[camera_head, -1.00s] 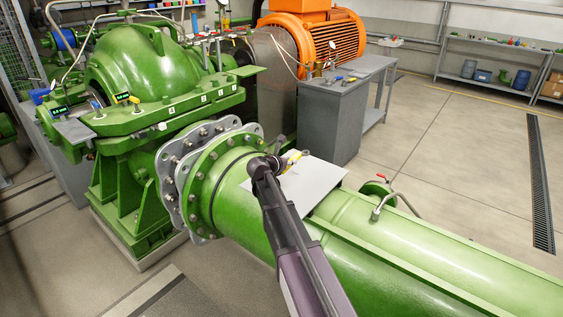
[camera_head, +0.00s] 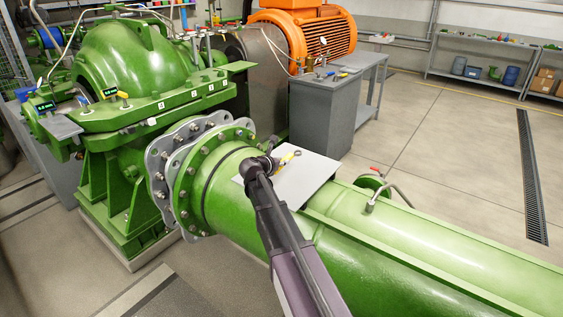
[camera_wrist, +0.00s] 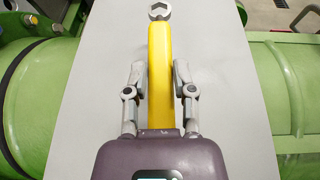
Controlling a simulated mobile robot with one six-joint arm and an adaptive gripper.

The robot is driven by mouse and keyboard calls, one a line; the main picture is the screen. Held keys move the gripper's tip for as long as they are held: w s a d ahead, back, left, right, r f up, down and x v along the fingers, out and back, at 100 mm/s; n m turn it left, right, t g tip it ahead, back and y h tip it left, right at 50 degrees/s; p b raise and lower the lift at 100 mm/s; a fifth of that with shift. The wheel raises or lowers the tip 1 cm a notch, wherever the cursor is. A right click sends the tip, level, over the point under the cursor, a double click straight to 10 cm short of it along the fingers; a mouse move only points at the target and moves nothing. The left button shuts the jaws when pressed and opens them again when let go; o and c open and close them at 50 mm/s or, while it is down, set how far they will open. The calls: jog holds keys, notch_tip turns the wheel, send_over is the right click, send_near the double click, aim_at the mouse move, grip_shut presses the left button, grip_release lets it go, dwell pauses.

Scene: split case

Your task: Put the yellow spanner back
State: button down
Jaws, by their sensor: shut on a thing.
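The yellow spanner (camera_wrist: 159,75) has a yellow handle and a grey ring end that points away from my gripper. My gripper (camera_wrist: 159,78) is shut on its handle, with one finger on each side. In the head view the spanner (camera_head: 287,158) shows as a small yellow piece beside my gripper (camera_head: 274,154). Spanner and gripper are over a flat light-grey plate (camera_head: 305,180) on top of the green pipe. I cannot tell whether the spanner touches the plate. The gripper hides the rear end of the handle.
The green pump (camera_head: 125,65) and its bolted flange (camera_head: 190,175) stand left of the plate. A red-handled valve (camera_head: 374,178) with a bent grey pipe is to the right. A grey cabinet (camera_head: 325,115) stands behind. Open floor (camera_head: 450,150) lies at right.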

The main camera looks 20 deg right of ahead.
aim_at(281, 179)
jog(key=shift+f+b, duration=1.45)
jog(key=shift+f, duration=0.3)
jog(key=shift+a+f+b, duration=0.1)
jog(key=shift+f+b, duration=0.5)
jog(key=shift+c, duration=1.8)
grip_release()
jog(key=shift+o, duration=1.2)
jog(key=shift+s+a+r, duration=0.15)
jog(key=shift+p+v, duration=1.05)
jog(key=shift+v, duration=1.65)
